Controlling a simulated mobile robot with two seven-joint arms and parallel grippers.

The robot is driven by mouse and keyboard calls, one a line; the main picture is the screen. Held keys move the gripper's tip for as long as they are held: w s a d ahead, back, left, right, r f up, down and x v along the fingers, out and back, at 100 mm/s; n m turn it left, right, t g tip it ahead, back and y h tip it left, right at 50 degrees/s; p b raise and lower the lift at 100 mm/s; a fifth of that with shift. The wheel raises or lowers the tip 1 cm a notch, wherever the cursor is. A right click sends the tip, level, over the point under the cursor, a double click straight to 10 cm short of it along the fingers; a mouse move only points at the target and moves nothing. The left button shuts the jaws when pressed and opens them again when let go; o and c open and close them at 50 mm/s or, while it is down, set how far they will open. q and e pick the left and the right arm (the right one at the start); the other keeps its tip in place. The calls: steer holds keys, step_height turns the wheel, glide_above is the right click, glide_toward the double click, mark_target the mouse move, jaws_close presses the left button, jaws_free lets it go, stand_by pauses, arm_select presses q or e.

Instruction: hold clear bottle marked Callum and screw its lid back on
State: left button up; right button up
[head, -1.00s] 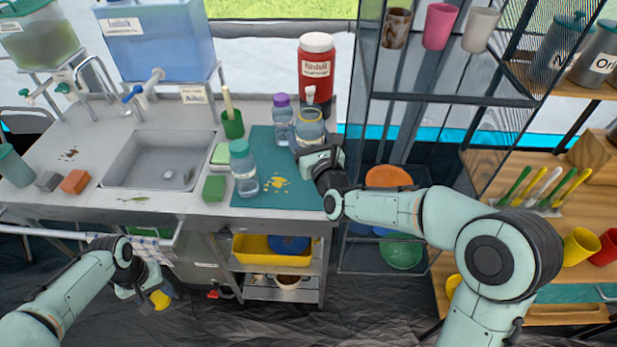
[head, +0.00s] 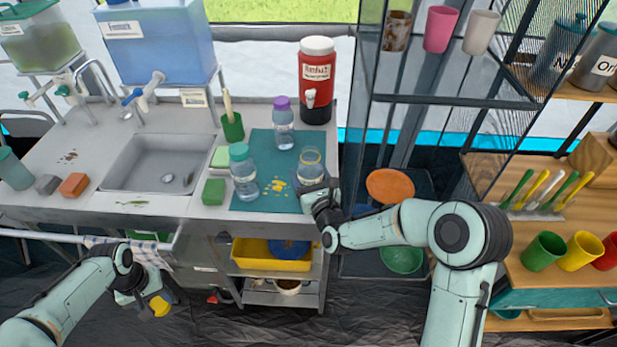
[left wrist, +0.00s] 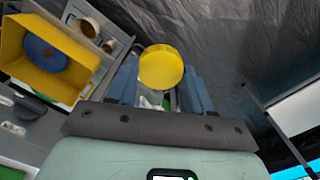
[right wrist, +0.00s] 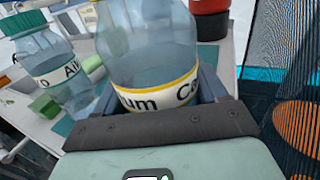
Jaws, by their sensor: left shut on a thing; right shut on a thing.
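The clear bottle marked Callum (head: 311,168) is at the front right of the teal mat in the head view, with no lid showing on top. My right gripper (head: 316,190) is shut around it. In the right wrist view the bottle (right wrist: 150,50) stands between the fingers, its yellow-edged label partly readable; its top is out of frame. My left gripper (head: 147,298) is low in front of the counter, shut on the yellow lid (head: 160,306). The lid (left wrist: 161,67) shows between the fingertips in the left wrist view. Whether the bottle touches the mat is unclear.
A teal-lidded bottle (head: 243,172) and a purple-lidded bottle (head: 283,125) stand on the teal mat (head: 262,145). A red dispenser (head: 316,85) is behind. The sink (head: 155,163) is left; a shelf rack (head: 455,100) is right. Floor before the counter is clear.

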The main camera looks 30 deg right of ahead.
steer(key=shift+f, duration=0.45)
steer(key=shift+f, duration=0.15)
steer(key=o, duration=1.5)
steer(key=shift+s+r, duration=0.15)
steer(key=shift+r, duration=0.1)
steer(key=s+a+b, duration=0.1)
steer(key=s+a, duration=0.1)
steer(key=s, duration=0.9)
steer(key=shift+s, duration=0.3)
steer(key=shift+f, duration=0.1)
